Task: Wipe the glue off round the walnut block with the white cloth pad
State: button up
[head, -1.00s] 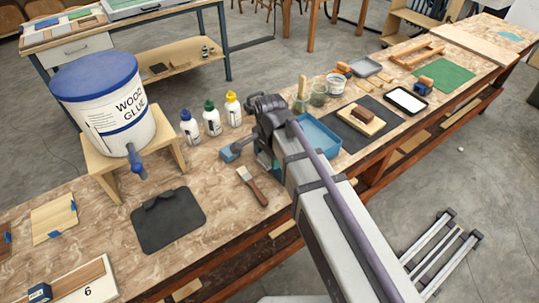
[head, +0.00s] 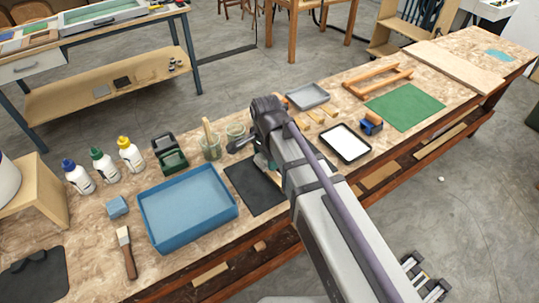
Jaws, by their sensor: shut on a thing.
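My gripper (head: 264,162) is over the far part of the black mat (head: 252,188) in the head view. My own arm covers most of it, and its fingertips are hardly visible. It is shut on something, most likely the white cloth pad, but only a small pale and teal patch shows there. The walnut block and its pale board are hidden behind my arm. The glue round the block cannot be seen, nor whether the pad touches it.
A blue tray (head: 188,208) lies left of the mat, with a brush (head: 125,252) and blue sponge (head: 117,207) beyond. A white-filled tray (head: 346,143) and green mat (head: 404,106) lie right.

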jog(key=shift+s+a+f, duration=0.15)
jog(key=shift+a, duration=0.1)
jog(key=shift+a+f+b, duration=0.1)
jog(key=shift+f+b, duration=0.15)
jog(key=shift+b, duration=0.2)
jog(key=f+b, duration=0.3)
jog(key=d+f+b, duration=0.1)
jog(key=f+b, duration=0.1)
jog(key=w+f+b, duration=0.1)
jog(key=f+b, duration=0.2)
jog(key=shift+d+f+b, duration=0.3)
jog(key=shift+f, duration=0.05)
jog(key=shift+w+f, duration=0.2)
jog(key=shift+w, duration=0.1)
jog(key=w+a, duration=0.1)
jog(key=w, duration=0.1)
jog(key=w+a, duration=0.1)
jog(key=shift+w+a+r, duration=0.25)
jog(key=shift+a+r, duration=0.05)
jog(key=shift+s+d, duration=0.75)
jog(key=shift+s, duration=0.25)
jog(key=shift+s+d, duration=0.7)
jog(key=shift+s, duration=0.3)
jog(key=shift+f, duration=0.35)
